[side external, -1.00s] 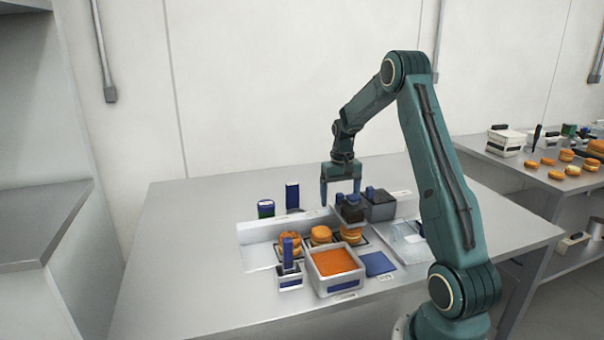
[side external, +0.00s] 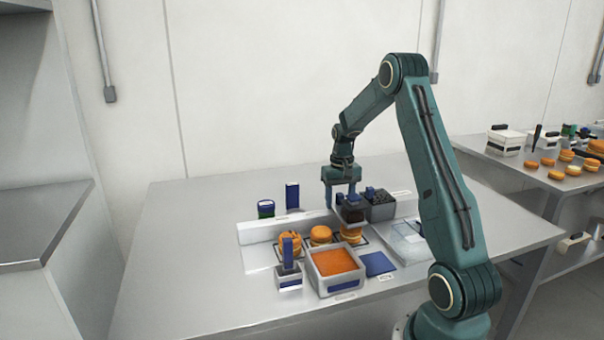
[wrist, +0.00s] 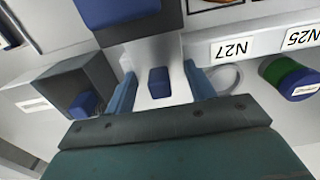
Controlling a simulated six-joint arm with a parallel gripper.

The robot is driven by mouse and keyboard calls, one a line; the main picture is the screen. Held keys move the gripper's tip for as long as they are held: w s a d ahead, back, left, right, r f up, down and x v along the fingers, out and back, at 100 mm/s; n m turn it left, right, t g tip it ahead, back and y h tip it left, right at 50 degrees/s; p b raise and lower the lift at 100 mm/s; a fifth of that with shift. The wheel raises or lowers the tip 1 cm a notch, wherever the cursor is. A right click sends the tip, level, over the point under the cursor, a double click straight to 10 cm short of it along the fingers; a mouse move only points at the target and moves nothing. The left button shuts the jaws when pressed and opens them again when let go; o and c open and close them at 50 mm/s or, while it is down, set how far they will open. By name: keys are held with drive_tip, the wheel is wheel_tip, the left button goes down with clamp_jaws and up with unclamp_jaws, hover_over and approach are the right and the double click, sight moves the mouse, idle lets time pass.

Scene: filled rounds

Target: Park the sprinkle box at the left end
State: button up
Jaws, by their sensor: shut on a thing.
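The sprinkle box (side external: 351,213) seems to be the small box with a dark filling at the back right of the work area; I cannot read a label on it. My gripper (side external: 340,206) is at its back left end and shut on it. In the wrist view my gripper's fingers (wrist: 161,97) stand on either side of a small blue tab (wrist: 158,83). Where exactly they touch is hard to see. A second grey box (side external: 382,209) stands close on the right, and it also shows at left in the wrist view (wrist: 68,90).
A pale rail (side external: 275,231) runs along the back, with a green-and-blue jar (side external: 266,209) and a blue block (side external: 292,196) behind it. Filled rounds (side external: 320,235), an orange-filled box (side external: 335,262) and a blue mat (side external: 377,264) are in front. The table's left part is clear.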

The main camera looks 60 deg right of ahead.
sight(253, 223)
idle(0.3)
drive_tip(key=shift+w+a, duration=9.35)
drive_tip(key=shift+w, duration=0.05)
drive_tip(key=o, duration=0.9)
drive_tip(key=shift+r, duration=3.55)
